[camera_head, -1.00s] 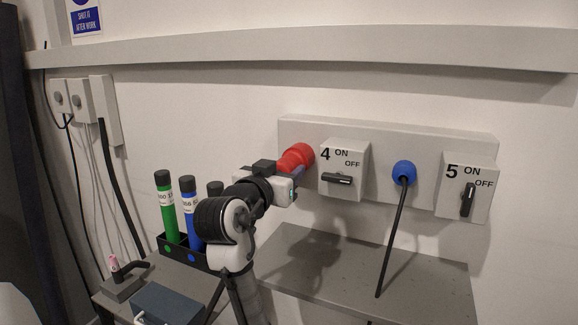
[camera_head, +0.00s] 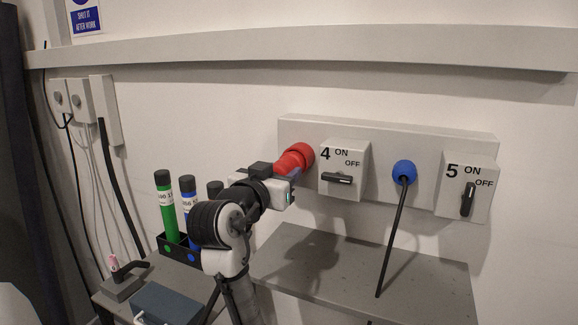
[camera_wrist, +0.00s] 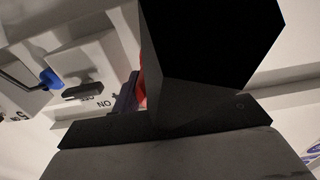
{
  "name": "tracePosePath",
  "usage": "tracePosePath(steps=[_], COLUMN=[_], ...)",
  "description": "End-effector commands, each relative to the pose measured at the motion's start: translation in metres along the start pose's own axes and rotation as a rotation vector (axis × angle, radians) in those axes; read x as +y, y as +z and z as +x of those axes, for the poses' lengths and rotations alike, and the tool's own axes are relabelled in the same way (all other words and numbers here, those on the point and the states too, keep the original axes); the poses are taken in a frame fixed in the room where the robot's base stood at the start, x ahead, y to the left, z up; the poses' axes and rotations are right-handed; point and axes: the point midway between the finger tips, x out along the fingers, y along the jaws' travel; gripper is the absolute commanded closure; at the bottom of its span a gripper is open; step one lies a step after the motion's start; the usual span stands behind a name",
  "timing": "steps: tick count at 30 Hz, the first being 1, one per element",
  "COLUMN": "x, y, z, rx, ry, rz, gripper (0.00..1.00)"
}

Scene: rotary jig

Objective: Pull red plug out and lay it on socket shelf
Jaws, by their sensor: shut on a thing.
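The red plug (camera_head: 293,160) is at the left end of the pale wall panel, beside switch box 4 (camera_head: 344,169). My gripper (camera_head: 291,176) is shut on the red plug; the jaws largely hide its near part. A red ring still sits against the panel; whether the plug is partly out of its socket I cannot tell. In the wrist view a sliver of the red plug (camera_wrist: 142,88) shows beside a large dark block that hides most of the grip. The grey socket shelf (camera_head: 345,275) lies below the panel, with my arm's shadow on it.
A blue plug (camera_head: 404,172) with a black cable hanging to the shelf sits right of switch box 4. Switch box 5 (camera_head: 467,188) is at the right. Green and blue marker tubes (camera_head: 166,205) stand in a black holder left of my arm. The shelf's middle is bare.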

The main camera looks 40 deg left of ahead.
Motion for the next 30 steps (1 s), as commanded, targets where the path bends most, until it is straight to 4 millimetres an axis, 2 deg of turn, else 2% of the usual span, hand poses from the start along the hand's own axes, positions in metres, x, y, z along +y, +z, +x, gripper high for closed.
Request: tracePosePath(steps=[30], x=[0.000], y=[-0.002], z=[-0.041], rx=[0.005], ry=[-0.002], rz=[0.002], gripper=[0.89])
